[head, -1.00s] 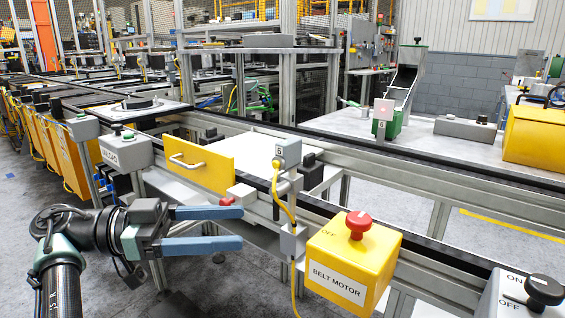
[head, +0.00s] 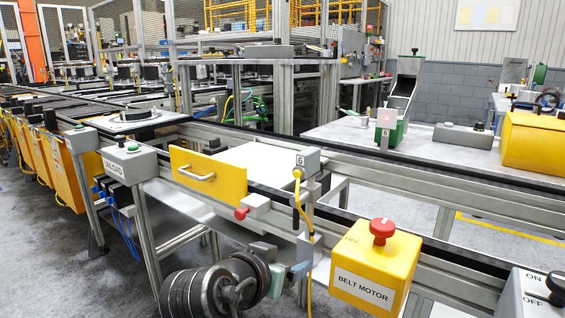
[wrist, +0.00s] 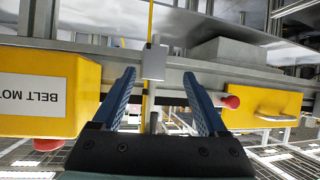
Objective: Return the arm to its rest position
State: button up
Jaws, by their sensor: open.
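My gripper (head: 288,272) is low in the head view, in front of the conveyor frame and left of the yellow belt motor box. In the wrist view my gripper (wrist: 163,105) shows two blue fingers spread apart with nothing held between them. Beyond the fingers are the conveyor's side rail (wrist: 175,75) and a small grey box (wrist: 154,62) on a yellow cable. My arm's dark rounded links show below the rail in the head view. I cannot tell from the pictures how close the fingertips are to the rail.
The yellow belt motor box (head: 375,268) with a red knob (head: 382,231) stands right of my gripper. A yellow panel with a handle (head: 208,173) and a red knob (head: 241,213) are above left. A grey control box (head: 131,163) is farther left. Open floor (head: 60,270) lies lower left.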

jog(key=s+r+n+t+y, duration=0.2)
jog(key=s+r+t, duration=0.4)
jog(key=r, duration=0.6)
jog(key=s+r+n+t+y, duration=0.15)
jog(key=s+r+t, duration=0.35)
jog(key=s+r, duration=0.5)
jog(key=s+r+n+t+y, duration=0.15)
jog(key=s+r+t, duration=0.35)
jog(key=r, duration=0.9)
notch_tip(320, 180, up, 31)
jog(key=p, duration=3.1)
jog(key=shift+w+a+f, duration=0.15)
jog(key=shift+w+a, duration=0.05)
jog(key=shift+w, duration=0.05)
